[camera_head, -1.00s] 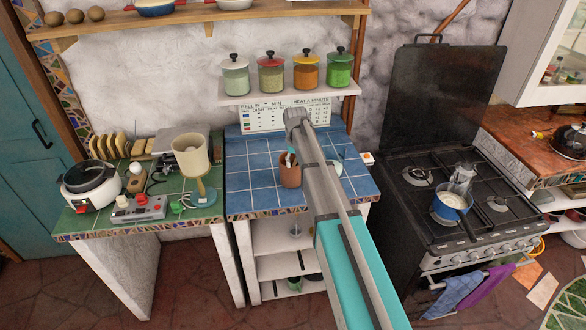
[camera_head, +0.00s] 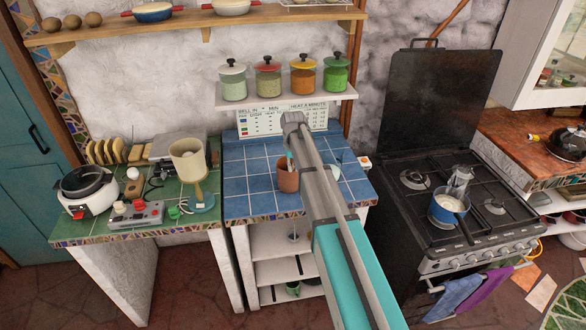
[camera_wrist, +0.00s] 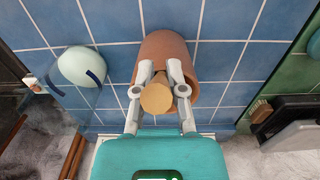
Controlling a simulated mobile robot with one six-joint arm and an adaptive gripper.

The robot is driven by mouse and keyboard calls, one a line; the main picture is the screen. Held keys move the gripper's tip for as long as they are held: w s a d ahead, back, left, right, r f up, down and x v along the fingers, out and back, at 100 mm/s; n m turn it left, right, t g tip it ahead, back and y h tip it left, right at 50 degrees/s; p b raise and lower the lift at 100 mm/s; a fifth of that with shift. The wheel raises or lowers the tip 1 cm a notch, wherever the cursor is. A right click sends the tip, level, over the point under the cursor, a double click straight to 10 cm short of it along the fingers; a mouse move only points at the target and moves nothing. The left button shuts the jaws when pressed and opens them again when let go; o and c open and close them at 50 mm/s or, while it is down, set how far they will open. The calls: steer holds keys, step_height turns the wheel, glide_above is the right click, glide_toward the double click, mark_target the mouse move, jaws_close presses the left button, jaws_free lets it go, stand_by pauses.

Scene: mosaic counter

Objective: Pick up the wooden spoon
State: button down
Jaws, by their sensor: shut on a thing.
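The wooden spoon (camera_wrist: 156,98) shows in the wrist view as a tan, rounded wooden end between my fingers. My gripper (camera_wrist: 158,88) is shut on it, one finger on each side. Behind it is the terracotta pot (camera_wrist: 179,47), whose inside is mostly covered by the fingers and spoon. I cannot tell how much of the spoon is still inside the pot. In the head view the pot (camera_head: 288,178) stands on the blue tiled counter (camera_head: 249,190), and my arm hides the spoon and most of the gripper.
A pale green rounded dish (camera_wrist: 82,66) lies beside the pot. A shelf with several lidded jars (camera_head: 268,80) hangs above the counter. The stove with a blue saucepan (camera_head: 447,209) is at right. A lamp (camera_head: 188,165) and a white cooker (camera_head: 88,190) stand on the green counter at left.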

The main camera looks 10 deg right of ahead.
step_height(320, 180, up, 18)
steer(key=p, duration=1.7)
steer(key=shift+p, duration=0.35)
steer(key=shift+s+f, duration=0.1)
steer(key=shift+s, duration=0.05)
